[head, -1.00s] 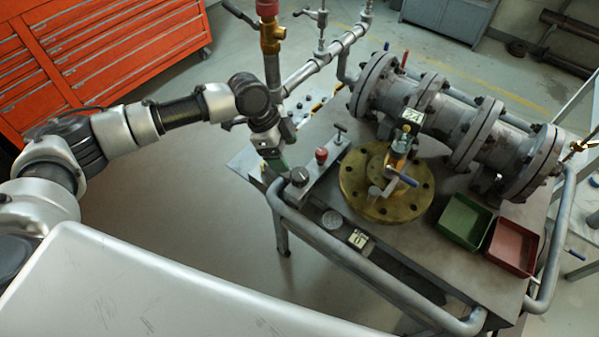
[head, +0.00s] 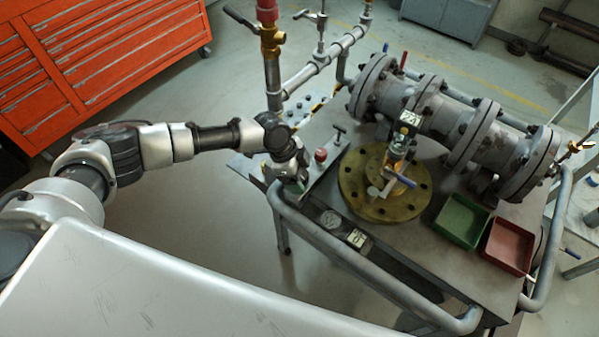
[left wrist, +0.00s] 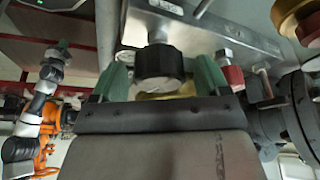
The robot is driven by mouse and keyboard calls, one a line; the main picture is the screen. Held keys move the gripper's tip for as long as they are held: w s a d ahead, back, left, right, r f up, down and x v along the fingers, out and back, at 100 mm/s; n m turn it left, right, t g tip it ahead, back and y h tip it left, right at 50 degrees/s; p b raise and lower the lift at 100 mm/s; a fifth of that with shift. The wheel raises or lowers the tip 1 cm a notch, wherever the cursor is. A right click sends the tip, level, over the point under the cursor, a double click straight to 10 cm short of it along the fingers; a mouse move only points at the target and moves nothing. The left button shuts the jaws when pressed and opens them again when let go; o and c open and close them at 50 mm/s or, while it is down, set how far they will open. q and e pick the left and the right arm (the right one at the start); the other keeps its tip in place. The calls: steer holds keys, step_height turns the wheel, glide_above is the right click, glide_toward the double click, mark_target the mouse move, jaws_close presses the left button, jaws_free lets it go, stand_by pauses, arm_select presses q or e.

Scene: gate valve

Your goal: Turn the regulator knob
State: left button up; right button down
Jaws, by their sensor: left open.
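The regulator knob (left wrist: 158,66) is black and round and sits on a short silver stem in the left wrist view. My left gripper (left wrist: 162,78) is open, with one green finger on each side of the knob. Gaps show between the knob and both fingers, so neither looks pressed on it. In the head view my left gripper (head: 292,179) is at the near left corner of the cart and hides the knob. My right gripper is in neither view.
A red cap (head: 320,156) stands close beside my left gripper. A brass flange (head: 352,192) with a blue-handled valve, a green tray (head: 462,221) and a red tray (head: 510,247) are on the cart. A vertical pipe (head: 272,75) rises behind my gripper.

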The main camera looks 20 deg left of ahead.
arm_select(q)
steer(key=c, duration=0.9)
steer(key=shift+n+p, duration=0.55)
steer(key=shift+n, duration=0.05)
steer(key=o, duration=0.9)
steer(key=b+v, duration=0.1)
steer(key=v, duration=0.9)
steer(key=shift+s+r+b, duration=0.2)
steer(key=shift+r+b, duration=0.2)
